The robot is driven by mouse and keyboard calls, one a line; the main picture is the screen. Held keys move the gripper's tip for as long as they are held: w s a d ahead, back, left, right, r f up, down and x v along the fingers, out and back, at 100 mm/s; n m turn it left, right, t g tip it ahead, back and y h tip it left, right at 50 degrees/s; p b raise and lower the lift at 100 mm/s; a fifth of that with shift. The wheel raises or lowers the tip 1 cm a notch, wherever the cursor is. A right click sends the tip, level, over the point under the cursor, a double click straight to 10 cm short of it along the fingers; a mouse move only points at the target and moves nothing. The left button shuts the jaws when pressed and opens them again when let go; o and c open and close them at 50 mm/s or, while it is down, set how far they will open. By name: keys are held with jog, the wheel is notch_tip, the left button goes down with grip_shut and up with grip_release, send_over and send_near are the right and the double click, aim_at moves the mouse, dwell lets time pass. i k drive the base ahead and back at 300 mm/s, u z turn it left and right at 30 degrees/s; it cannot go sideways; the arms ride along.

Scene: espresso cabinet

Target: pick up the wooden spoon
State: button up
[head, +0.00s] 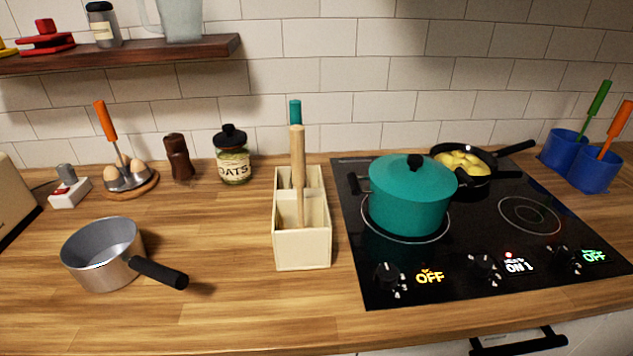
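A light wooden handle (298,160), which looks like the wooden spoon, stands nearly upright in the front compartment of a cream divided holder (302,250) on the wooden counter. Its lower end is hidden inside the holder, so no spoon bowl shows. A teal-handled utensil (295,111) stands just behind it, partly covered by the wooden handle. My gripper is not in the head view.
Right of the holder, a black cooktop (480,240) carries a teal lidded pot (410,198) and a black pan (500,153) with yellow food. A grey saucepan (103,254) stands at left. An oats jar (233,160) is behind. Counter between saucepan and holder is clear.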

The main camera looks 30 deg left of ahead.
aim_at(297, 132)
jog(key=u, duration=1.35)
